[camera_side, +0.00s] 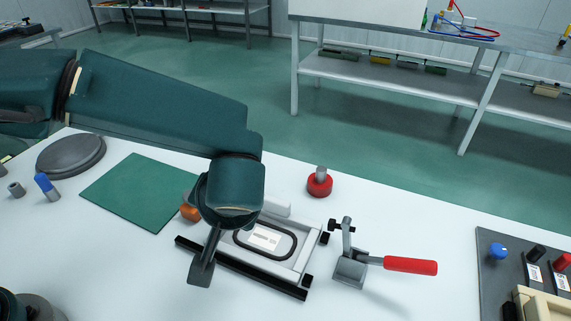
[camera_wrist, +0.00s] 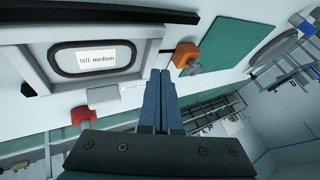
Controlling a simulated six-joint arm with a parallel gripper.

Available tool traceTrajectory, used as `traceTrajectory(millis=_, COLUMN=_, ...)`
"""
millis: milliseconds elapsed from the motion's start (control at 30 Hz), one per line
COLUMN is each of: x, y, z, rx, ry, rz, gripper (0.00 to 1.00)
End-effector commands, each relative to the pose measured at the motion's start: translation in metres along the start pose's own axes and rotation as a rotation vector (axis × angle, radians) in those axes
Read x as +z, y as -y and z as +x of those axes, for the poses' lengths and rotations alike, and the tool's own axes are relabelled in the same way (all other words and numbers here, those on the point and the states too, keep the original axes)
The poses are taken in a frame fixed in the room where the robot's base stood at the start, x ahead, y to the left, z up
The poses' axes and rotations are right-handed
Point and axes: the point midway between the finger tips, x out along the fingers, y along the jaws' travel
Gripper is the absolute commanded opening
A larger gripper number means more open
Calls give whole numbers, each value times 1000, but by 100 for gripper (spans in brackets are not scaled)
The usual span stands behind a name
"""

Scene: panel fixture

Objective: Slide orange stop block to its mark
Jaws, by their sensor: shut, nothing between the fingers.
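The orange stop block (camera_wrist: 185,55) shows in the wrist view just right of my gripper's fingertips, with a grey round knob on its side. In the side view only part of the orange block (camera_side: 190,212) shows, left of my wrist, which hides the rest. My gripper (camera_wrist: 165,74) has its two blue fingers together and empty, apart from the block. The panel fixture (camera_side: 299,263) holds a light frame with a dark oval ring and a label, which reads "SIZE medium" in the wrist view. I cannot make out the mark.
A toggle clamp with a red handle (camera_side: 410,265) stands right of the fixture. A white block (camera_wrist: 103,97) sits at the fixture's edge, left of my fingers. A red round piece (camera_side: 320,185) stands behind. A green mat (camera_side: 140,190) lies left, flat and empty.

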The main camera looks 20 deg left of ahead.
Motion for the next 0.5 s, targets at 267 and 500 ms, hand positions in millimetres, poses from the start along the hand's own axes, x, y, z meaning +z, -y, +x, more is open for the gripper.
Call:
traceTrajectory(millis=267, x=-1, y=-1, z=-52, rx=4, ry=-3, rz=-1, gripper=0)
traceTrajectory(millis=500, x=-1, y=8, z=-58, rx=-3, ry=2, rz=-1, gripper=0)
